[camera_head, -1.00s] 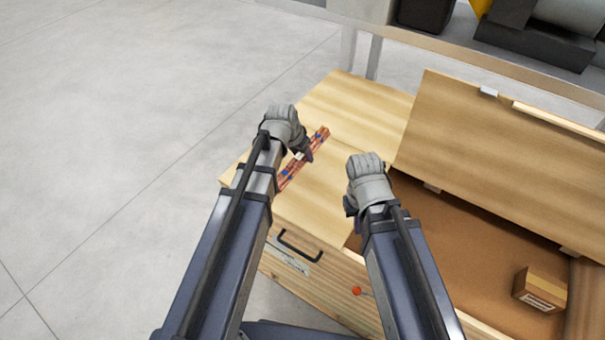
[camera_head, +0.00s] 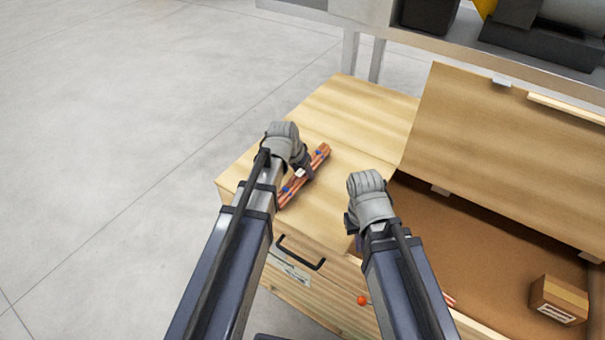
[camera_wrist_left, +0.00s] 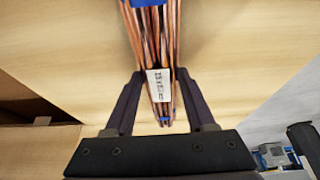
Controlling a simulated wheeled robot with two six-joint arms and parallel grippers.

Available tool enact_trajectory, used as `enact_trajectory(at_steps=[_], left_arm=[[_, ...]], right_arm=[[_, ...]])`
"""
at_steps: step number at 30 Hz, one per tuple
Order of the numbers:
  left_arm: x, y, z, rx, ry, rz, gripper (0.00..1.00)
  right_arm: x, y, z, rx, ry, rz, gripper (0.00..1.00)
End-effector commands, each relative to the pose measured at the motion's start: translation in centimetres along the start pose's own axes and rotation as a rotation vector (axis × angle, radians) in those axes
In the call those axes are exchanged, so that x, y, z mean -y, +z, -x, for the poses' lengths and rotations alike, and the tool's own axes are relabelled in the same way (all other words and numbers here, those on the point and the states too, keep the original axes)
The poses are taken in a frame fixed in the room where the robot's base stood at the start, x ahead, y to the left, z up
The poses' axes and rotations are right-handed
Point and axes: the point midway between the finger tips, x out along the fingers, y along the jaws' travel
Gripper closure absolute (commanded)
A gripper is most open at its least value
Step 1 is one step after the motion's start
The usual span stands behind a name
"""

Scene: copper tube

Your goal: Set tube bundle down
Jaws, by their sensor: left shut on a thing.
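The copper tube bundle (camera_head: 322,155) is a slim set of reddish tubes with blue bands and a white label. It lies diagonally over the closed light-wood lid (camera_head: 340,120) at the left of the chest. My left gripper (camera_head: 303,170) is shut on it near its middle. In the left wrist view the bundle (camera_wrist_left: 150,40) runs between the two dark fingers (camera_wrist_left: 160,80), with the label at the grip. I cannot tell whether the bundle touches the lid. My right gripper (camera_head: 352,222) is over the lid's right edge; its fingers are mostly hidden.
The chest's right compartment (camera_head: 490,245) is open, its lid panel (camera_head: 490,140) raised behind. A small cardboard box (camera_head: 558,300) sits inside. A reddish tube end (camera_head: 448,299) shows beside my right arm. A metal bench (camera_head: 450,45) stands behind. The lid around the bundle is clear.

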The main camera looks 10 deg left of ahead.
Motion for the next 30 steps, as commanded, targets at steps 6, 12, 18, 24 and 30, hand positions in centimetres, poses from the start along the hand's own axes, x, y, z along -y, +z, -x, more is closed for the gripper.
enact_trajectory(at_steps=[6,12,18,24,30], left_arm=[[0.0,0.1,-0.2,-0.001,0.0,0.0,1.0],[0.0,0.1,-0.1,0.0,0.0,0.0,0.27],[0.0,0.1,-0.1,0.0,0.0,0.0,0.15],[0.0,0.0,-0.1,0.0,0.0,0.0,0.15],[0.0,-0.1,0.9,0.0,0.0,0.0,0.15]], right_arm=[[0.0,0.0,-0.2,0.0,0.0,0.0,1.0],[0.0,0.0,-0.1,0.0,0.0,0.0,1.0],[0.0,0.0,-0.1,0.0,0.0,0.0,1.0],[0.0,0.0,-0.1,0.0,0.0,0.0,1.0],[-0.1,0.1,0.9,0.0,0.0,0.0,1.0]])
